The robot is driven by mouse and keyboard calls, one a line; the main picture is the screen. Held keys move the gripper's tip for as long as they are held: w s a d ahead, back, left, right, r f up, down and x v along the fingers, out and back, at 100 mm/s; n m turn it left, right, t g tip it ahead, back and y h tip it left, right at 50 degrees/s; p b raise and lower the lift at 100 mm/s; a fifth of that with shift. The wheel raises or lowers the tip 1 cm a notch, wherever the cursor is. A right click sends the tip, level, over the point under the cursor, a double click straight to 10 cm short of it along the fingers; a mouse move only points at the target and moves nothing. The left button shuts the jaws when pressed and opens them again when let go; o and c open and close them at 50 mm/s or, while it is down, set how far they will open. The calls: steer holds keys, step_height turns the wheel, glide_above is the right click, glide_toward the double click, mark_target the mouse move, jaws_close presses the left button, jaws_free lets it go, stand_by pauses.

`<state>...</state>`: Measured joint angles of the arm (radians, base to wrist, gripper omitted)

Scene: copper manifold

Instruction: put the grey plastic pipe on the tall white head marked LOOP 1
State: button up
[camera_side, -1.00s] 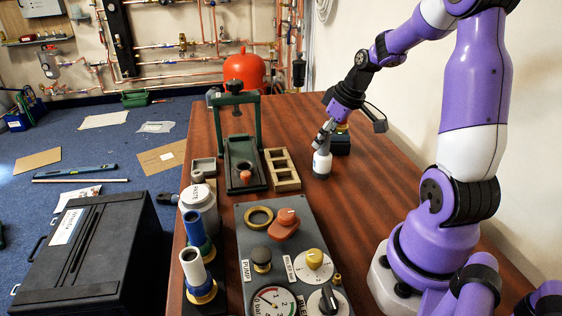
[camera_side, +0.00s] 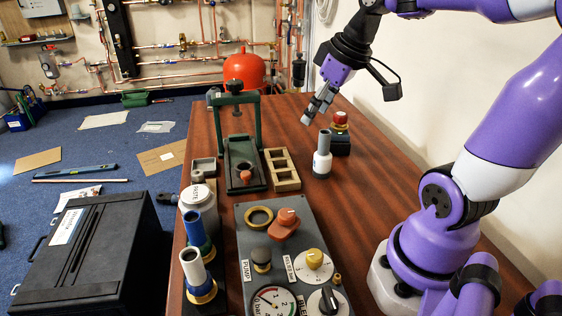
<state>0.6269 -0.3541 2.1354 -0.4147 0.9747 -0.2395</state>
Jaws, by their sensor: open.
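The grey plastic pipe (camera_side: 324,142) stands upright on top of a tall white head (camera_side: 322,164) on the wooden table, right of centre. No LOOP 1 marking is legible on the white head from this view. My gripper (camera_side: 307,121) is open and empty, above and slightly left of the pipe's top, apart from it. The pipe's lower end is hidden, so I cannot tell how deep it sits.
A red knob on a dark box (camera_side: 340,134) stands just behind the white head. A wooden compartment tray (camera_side: 284,184) and a green press frame (camera_side: 240,180) stand to the left. A grey panel (camera_side: 288,244) with knobs and a gauge lies in front.

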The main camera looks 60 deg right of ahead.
steer(key=s+a+f, duration=0.2)
steer(key=s+a, duration=0.2)
steer(key=a, duration=0.5)
steer(key=shift+a+f+t, duration=0.25)
steer(key=shift+a+t, duration=0.05)
steer(key=shift+t, duration=0.1)
stand_by(0.5)
